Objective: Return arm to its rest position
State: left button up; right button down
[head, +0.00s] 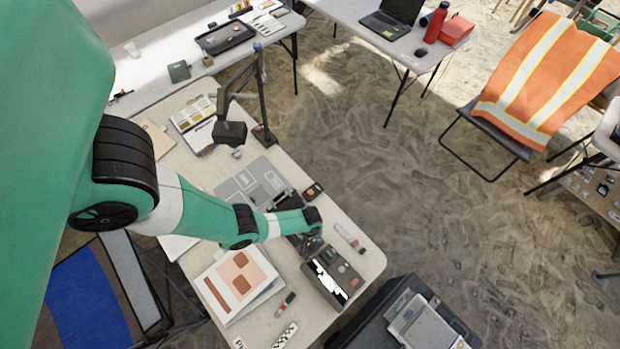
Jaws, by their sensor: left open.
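My green left arm (190,208) reaches in from the left across the white table (365,262). Its gripper (307,243) is over the table's right part, just behind a dark compartmented box (332,275). The gripper is open; its fingers are small and dark, and I see nothing held between them. I cannot tell whether it touches the box. My right gripper is out of view.
A black case (372,335) stands beside the table.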

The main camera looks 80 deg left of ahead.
pick_arm(q)
jog(key=shift+r, duration=0.8)
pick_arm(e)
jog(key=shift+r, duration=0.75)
pick_arm(q)
jog(key=shift+d, duration=0.1)
